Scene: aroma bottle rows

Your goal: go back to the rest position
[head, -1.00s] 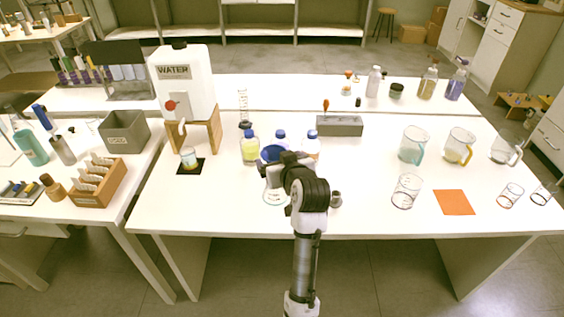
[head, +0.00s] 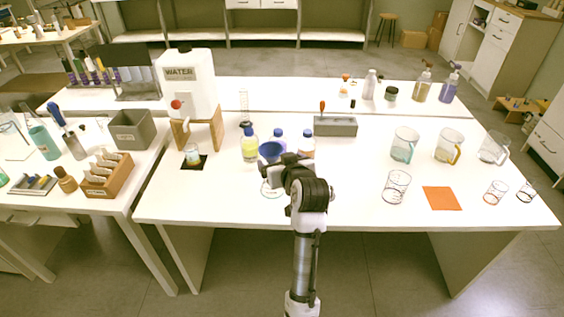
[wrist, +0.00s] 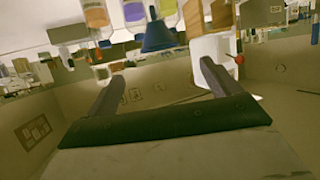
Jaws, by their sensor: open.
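My gripper (head: 268,168) is open and empty above the front part of the white table, in front of the blue funnel (head: 270,150). In the wrist view the two fingers of my gripper (wrist: 163,80) stand apart with nothing between them. The blue funnel also shows there (wrist: 156,36), beyond the fingertips. A yellow bottle (head: 250,148) with a blue cap stands left of the funnel, and two blue-capped bottles stand behind and to its right. My arm hides part of the table below it.
A water tank (head: 187,82) on a wooden stand is at the left. Glass beakers, jugs and an orange mat (head: 442,198) stand at the right. The table's front edge (head: 400,228) is near my arm.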

